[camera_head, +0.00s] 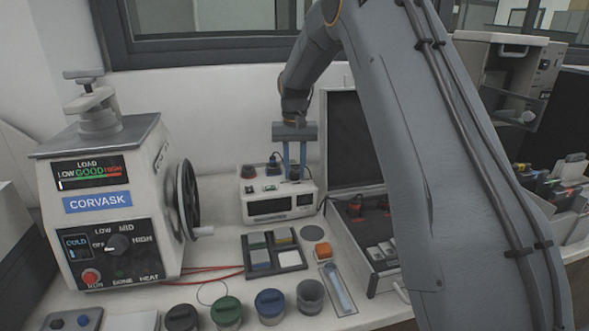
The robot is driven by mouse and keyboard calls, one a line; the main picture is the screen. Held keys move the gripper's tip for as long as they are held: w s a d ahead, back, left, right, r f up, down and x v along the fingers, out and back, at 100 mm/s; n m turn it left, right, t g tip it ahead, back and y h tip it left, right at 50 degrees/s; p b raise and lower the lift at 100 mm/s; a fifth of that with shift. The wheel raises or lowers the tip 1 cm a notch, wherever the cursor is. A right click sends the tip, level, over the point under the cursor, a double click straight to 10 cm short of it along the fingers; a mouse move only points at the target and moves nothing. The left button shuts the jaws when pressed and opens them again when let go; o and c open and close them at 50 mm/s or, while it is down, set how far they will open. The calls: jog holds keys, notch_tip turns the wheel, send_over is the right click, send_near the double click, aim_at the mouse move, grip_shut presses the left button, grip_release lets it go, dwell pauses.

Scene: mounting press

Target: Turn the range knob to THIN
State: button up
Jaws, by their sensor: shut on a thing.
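A small white instrument box (254,207) with a dark display on its front stands at the back of the bench. Small controls sit on its top, including a dark blue knob (273,165) left of my gripper. My gripper (294,176) points straight down over the right part of the box top. Its two blue fingers are closed on a small dark knob there, mostly hidden between the fingertips. I take this to be the range knob. The THIN mark and the knob's pointer are too small or hidden to read.
The CORVASK mounting press (98,203) with its handwheel (188,200) stands left. A tray of square pads (290,259), several coloured jars (226,311) and an open case (377,288) lie in front and right. My arm covers the right middle.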

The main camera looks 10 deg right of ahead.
aim_at(295, 173)
jog(key=shift+r, duration=0.1)
jog(key=o, duration=1.1)
jog(key=shift+c, duration=0.2)
notch_tip(295, 173, up, 8)
jog(key=shift+f+b, duration=0.1)
jog(key=shift+b, duration=0.85)
jog(key=shift+s, duration=0.1)
